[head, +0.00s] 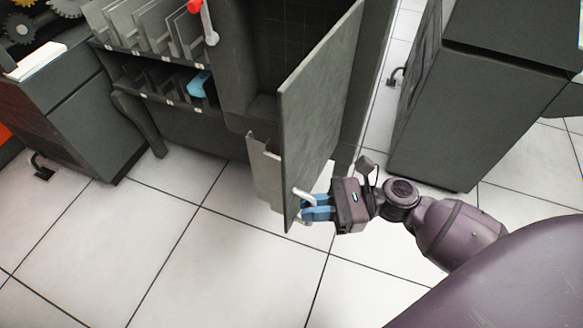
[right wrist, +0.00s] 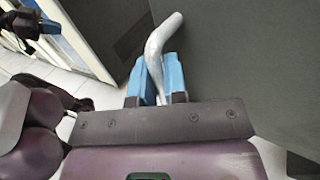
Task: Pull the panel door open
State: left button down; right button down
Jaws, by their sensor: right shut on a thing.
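The panel door (head: 318,103) is a grey slab that stands swung out from the dark cabinet (head: 240,65), with the cabinet's inside showing behind it. A pale curved handle (head: 303,194) sits near the door's lower free edge. My right gripper (head: 307,208) has its blue fingers shut on the handle. In the right wrist view the white handle (right wrist: 155,52) rises between the two blue fingers (right wrist: 154,80), with the grey door face (right wrist: 240,60) beside it.
Card slots fill racks (head: 150,75) on the left, with a blue item (head: 200,85) and a red-knobbed lever (head: 207,22) close by. Another dark cabinet (head: 455,110) stands at the right. The tiled floor (head: 200,270) in front is clear.

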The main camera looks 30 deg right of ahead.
jog(key=shift+n+g+y, duration=0.4)
jog(key=shift+n+g, duration=0.1)
jog(key=shift+g, duration=0.3)
jog(key=s+d, duration=0.4)
jog(key=shift+p, duration=0.3)
jog(key=shift+f, duration=0.1)
jog(key=c, duration=1.6)
grip_release()
jog(key=o, duration=0.4)
jog(key=shift+s+d, duration=0.15)
jog(key=shift+d, duration=0.1)
jog(key=shift+a, duration=0.1)
